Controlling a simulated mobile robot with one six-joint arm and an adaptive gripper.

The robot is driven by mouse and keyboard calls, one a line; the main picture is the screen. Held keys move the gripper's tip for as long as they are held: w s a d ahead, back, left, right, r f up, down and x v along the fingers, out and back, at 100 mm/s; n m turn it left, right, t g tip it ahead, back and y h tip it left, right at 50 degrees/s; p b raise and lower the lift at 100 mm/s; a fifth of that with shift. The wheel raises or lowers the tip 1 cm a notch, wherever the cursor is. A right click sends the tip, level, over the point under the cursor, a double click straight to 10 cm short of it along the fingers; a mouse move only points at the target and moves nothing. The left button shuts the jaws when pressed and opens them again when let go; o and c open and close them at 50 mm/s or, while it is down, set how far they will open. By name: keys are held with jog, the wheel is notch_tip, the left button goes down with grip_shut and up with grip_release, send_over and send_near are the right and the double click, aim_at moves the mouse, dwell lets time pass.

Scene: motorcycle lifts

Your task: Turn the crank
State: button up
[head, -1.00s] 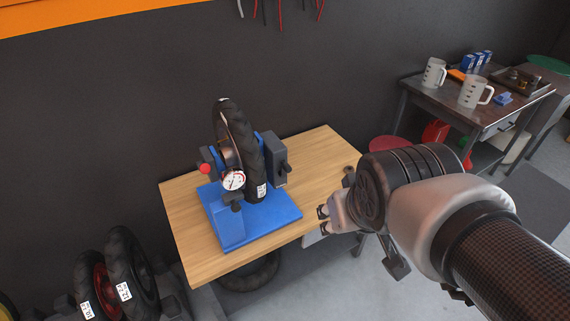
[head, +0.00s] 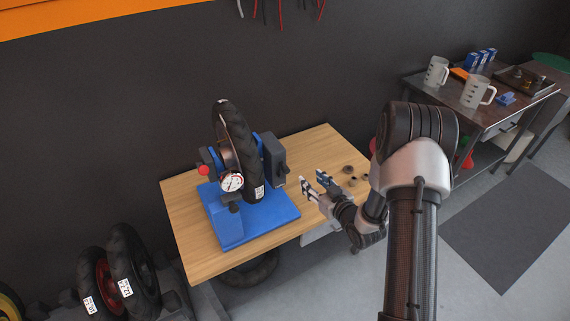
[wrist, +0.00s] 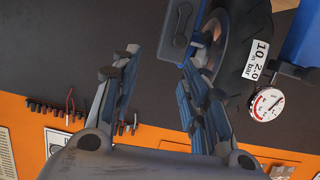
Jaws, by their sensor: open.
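A blue tyre stand (head: 228,229) stands on a wooden workbench and holds an upright black tyre (head: 244,150). A dark grey box (head: 272,158) is on the stand's right side. A small dark arm, which looks like the crank (head: 283,170), sits on the box's outer face. In the wrist view the crank (wrist: 182,22) shows as a grey slotted lever at the top, beyond the fingertips. My gripper (head: 313,179) is open and empty, right of the crank and apart from it. In the wrist view my gripper's fingers (wrist: 158,62) are spread with nothing between them.
A pressure gauge (head: 232,182) and a red knob (head: 204,170) are on the stand's left side. Several small dark parts (head: 349,169) lie on the wooden bench (head: 190,262) at right. Loose tyres (head: 133,272) stand at lower left. A metal table (head: 440,92) holds jugs.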

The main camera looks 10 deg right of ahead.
aim_at(288, 172)
jog(key=s+f+m+t+y, duration=0.2)
jog(key=s+f+t, duration=0.1)
jog(key=s+f, duration=0.2)
jog(key=x, duration=0.6)
jog(key=b+x, duration=0.1)
jog(key=x, duration=1)
jog(key=shift+w+a+f+b, duration=0.2)
jog(key=shift+a+f+b, duration=0.1)
jog(key=shift+a, duration=0.15)
jog(key=shift+c, duration=0.3)
grip_shut()
